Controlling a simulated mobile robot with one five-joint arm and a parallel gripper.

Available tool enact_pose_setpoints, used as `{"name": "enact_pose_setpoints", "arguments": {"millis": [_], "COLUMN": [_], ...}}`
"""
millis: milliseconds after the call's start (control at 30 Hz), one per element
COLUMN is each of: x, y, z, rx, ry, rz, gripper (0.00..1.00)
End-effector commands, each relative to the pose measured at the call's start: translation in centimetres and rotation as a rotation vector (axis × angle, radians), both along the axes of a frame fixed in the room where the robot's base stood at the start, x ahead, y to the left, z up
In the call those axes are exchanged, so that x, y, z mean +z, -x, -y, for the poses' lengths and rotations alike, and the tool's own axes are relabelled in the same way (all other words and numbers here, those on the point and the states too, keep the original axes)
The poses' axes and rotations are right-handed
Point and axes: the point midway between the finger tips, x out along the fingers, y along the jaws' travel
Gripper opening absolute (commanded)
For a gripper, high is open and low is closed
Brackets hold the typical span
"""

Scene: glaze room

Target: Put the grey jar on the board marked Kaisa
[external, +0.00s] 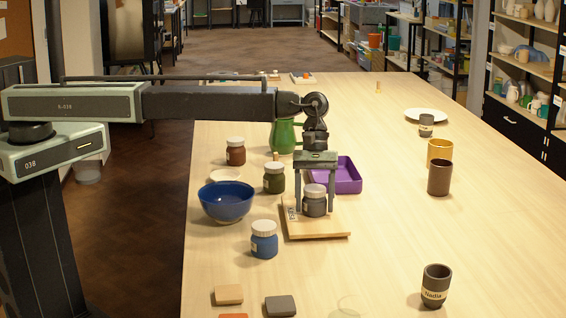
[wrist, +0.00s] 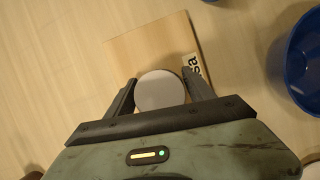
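The grey jar (external: 314,206) with a pale lid stands upright over the board (external: 318,229), a light wooden slab, and appears to rest on it. In the wrist view, the jar's round pale lid (wrist: 160,91) lies near the edge of the board (wrist: 150,48). The board's label shows only "sa" there, the rest being hidden by a finger. My gripper (external: 315,207) points down, with one finger on each side of the jar; it also shows in the wrist view (wrist: 160,78). I cannot tell whether the fingers touch the jar.
A blue bowl (external: 226,203), a blue jar (external: 264,240) and a green jar (external: 274,179) stand left of the board. A purple tray (external: 347,178) and a green jug (external: 284,137) stand behind it. A dark cup marked Nadia (external: 435,287) stands front right.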

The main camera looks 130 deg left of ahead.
Motion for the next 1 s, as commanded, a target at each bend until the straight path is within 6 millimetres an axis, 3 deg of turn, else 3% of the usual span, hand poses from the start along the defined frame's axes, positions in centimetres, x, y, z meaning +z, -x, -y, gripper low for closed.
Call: {"name": "enact_pose_setpoints", "arguments": {"millis": [467, 667, 1000], "x": [0.7, 3.6, 10.7], "y": [0.0, 0.6, 2.3], "z": [0.0, -0.8, -3.1], "rx": [0.0, 0.0, 0.0], "ry": [0.0, 0.0, -0.001], "rz": [0.0, 0.0, 0.001], "gripper": [0.79, 0.79, 0.79]}}
